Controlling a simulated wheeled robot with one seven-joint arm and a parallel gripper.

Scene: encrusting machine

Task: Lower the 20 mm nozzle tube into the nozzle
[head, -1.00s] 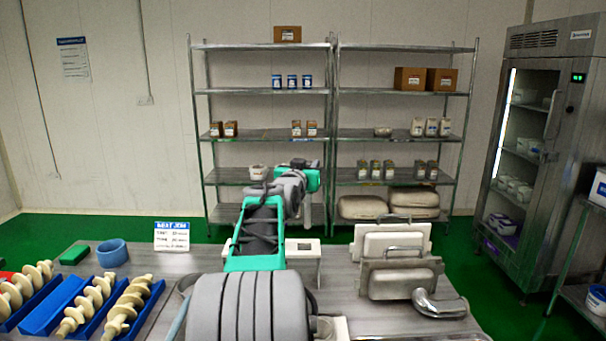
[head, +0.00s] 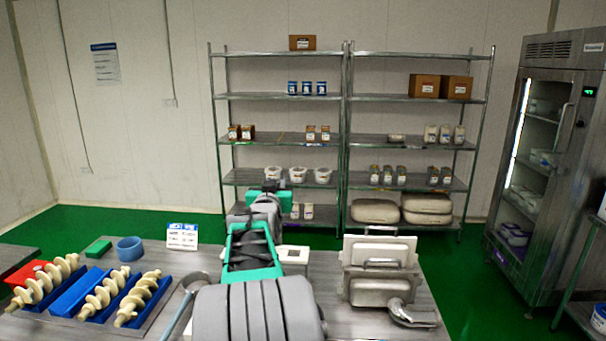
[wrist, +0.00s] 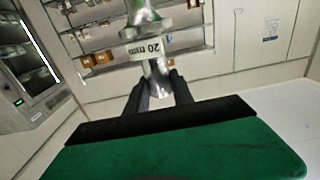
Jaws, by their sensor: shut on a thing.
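The nozzle tube (wrist: 157,67) is a shiny metal piece with a white tag (wrist: 147,50) reading 20; it shows in the wrist view. My gripper (wrist: 160,82) is shut on it, with one dark finger on each side. The far end of the tube runs out of the top of the wrist view. In the head view my arm hides the gripper and the tube. I cannot make out the nozzle in either view.
A white stand (head: 293,254) is partly hidden behind my arm on the table. Metal trays and a pipe elbow (head: 412,315) lie to the right. Shelves stand behind.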

